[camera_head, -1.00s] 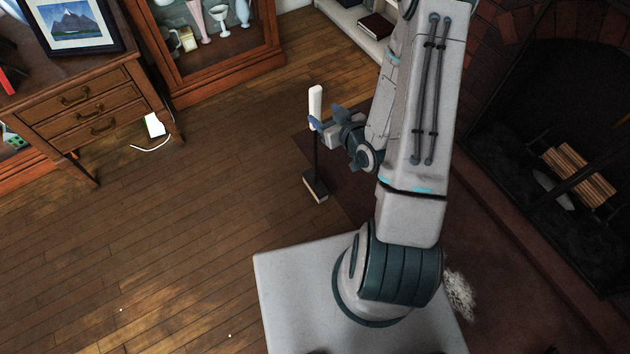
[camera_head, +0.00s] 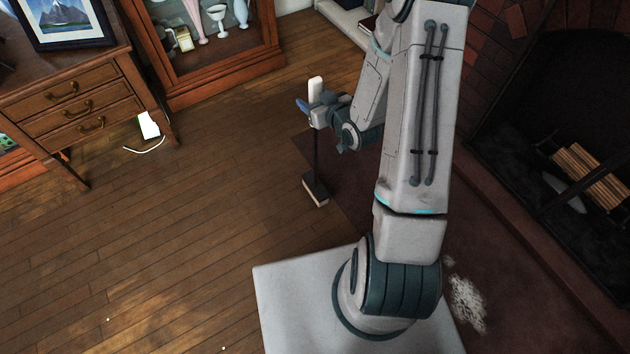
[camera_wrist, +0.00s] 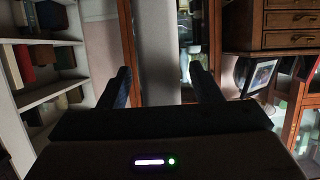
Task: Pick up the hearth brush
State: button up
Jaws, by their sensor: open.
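The hearth brush (camera_head: 315,87) stands upright on the floor, with a pale handle at the top, a thin dark shaft and a dark, light-edged head at the bottom. My gripper (camera_head: 310,109) is at the handle's lower part, its fingers open and reaching to the left; one finger is partly hidden. In the wrist view a pale upright bar, apparently the handle (camera_wrist: 160,50), stands between the two spread fingers of my gripper (camera_wrist: 160,84), with gaps on both sides. I cannot tell whether a finger touches it.
A wooden drawer desk (camera_head: 70,105) with a framed picture (camera_head: 68,25) stands at left, and a glass-fronted cabinet (camera_head: 210,85) behind. A fireplace (camera_head: 560,130) is at right beside a dark red rug (camera_head: 345,185). Wooden floor at left is mostly clear.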

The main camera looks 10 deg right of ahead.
jog(key=shift+w+a+f, duration=0.25)
jog(key=shift+w, duration=0.35)
grip_shut()
jog(key=shift+r, duration=0.1)
dwell(0.9)
